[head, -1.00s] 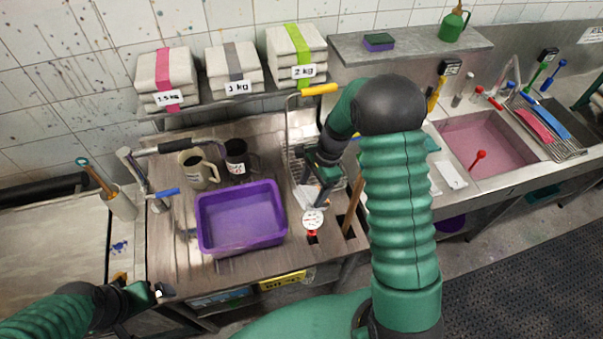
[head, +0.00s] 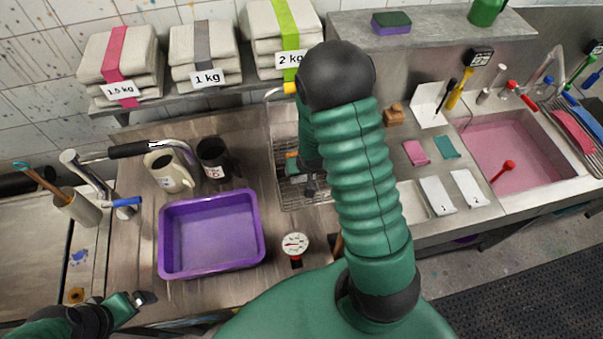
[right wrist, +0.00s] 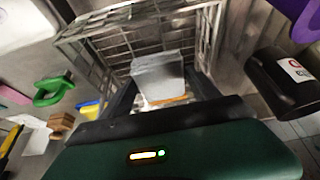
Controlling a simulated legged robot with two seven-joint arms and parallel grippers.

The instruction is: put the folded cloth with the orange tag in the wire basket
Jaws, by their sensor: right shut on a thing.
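In the right wrist view my right gripper (right wrist: 160,98) is shut on a pale grey folded cloth (right wrist: 158,72) with an orange strip at its near edge. The cloth is in front of the wire basket (right wrist: 90,62), within the outline of its mesh walls; I cannot tell if it touches the floor of the basket. In the head view the wire basket (head: 285,200) stands right of the purple tub, and my right arm hides much of it and the cloth. My left gripper (head: 146,298) is at the lower left, away from the basket; its jaw gap is unclear.
A purple tub (head: 165,250) and two mugs, one cream (head: 165,172) and one black (head: 212,162), stand left of the basket. A dial gauge (head: 295,244) is in front of it. Weighted stacks (head: 205,50) sit on the shelf behind. A pink sink (head: 510,150) is at the right.

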